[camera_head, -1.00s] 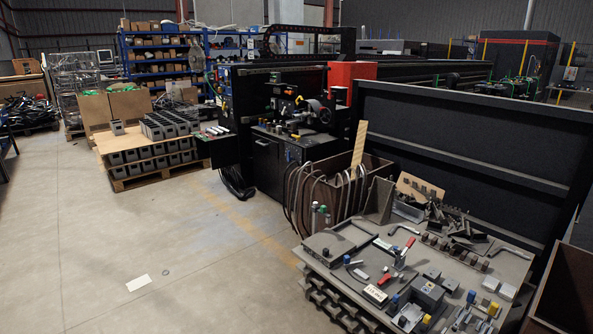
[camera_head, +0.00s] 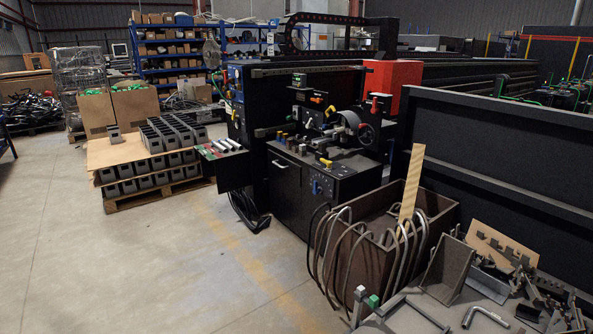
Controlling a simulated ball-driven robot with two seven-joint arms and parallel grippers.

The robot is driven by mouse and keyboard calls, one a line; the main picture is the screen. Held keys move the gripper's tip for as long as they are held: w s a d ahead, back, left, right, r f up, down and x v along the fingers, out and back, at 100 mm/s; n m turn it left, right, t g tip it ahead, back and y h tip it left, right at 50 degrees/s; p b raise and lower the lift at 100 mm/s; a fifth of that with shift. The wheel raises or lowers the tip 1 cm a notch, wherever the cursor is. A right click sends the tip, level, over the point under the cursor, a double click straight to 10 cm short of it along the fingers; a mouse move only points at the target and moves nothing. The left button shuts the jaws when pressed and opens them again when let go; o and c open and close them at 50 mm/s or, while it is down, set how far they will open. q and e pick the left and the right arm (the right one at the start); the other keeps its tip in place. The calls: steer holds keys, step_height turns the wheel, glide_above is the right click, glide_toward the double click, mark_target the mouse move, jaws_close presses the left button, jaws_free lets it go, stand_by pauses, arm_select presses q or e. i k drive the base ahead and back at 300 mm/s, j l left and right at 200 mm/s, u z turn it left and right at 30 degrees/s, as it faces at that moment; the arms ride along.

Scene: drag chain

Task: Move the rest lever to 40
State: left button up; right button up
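A black machine (camera_head: 325,150) with a handwheel (camera_head: 367,134), coloured knobs and small levers stands in the middle. A red-tipped lever (camera_head: 375,105) rises near the handwheel, and a pale lever (camera_head: 308,123) sits further left. I cannot tell which one is the rest lever, and no scale or number 40 is readable at this distance. Neither of my grippers is in view.
A brown bin (camera_head: 440,215) with bent tubes stands before the machine's right side. A bench with metal parts (camera_head: 490,290) fills the lower right. A pallet of grey blocks (camera_head: 150,187) is at left. Open concrete floor (camera_head: 130,265) lies at front left.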

mark_target(329, 164)
steer(key=i+z, duration=0.1)
steer(key=i, duration=0.45)
steer(key=i+j+z, duration=0.1)
steer(key=i, duration=0.45)
steer(key=i+j+z, duration=0.15)
steer(key=i, duration=0.35)
steer(key=i+j, duration=0.1)
steer(key=j, duration=0.95)
steer(key=i+j, duration=0.15)
steer(key=j, duration=0.4)
steer(key=i+j+z, duration=0.1)
steer(key=i+j, duration=0.2)
steer(key=i, duration=0.2)
steer(key=i+j+z, duration=0.1)
steer(key=i+j, duration=0.25)
steer(key=i+l, duration=0.05)
steer(key=i, duration=0.05)
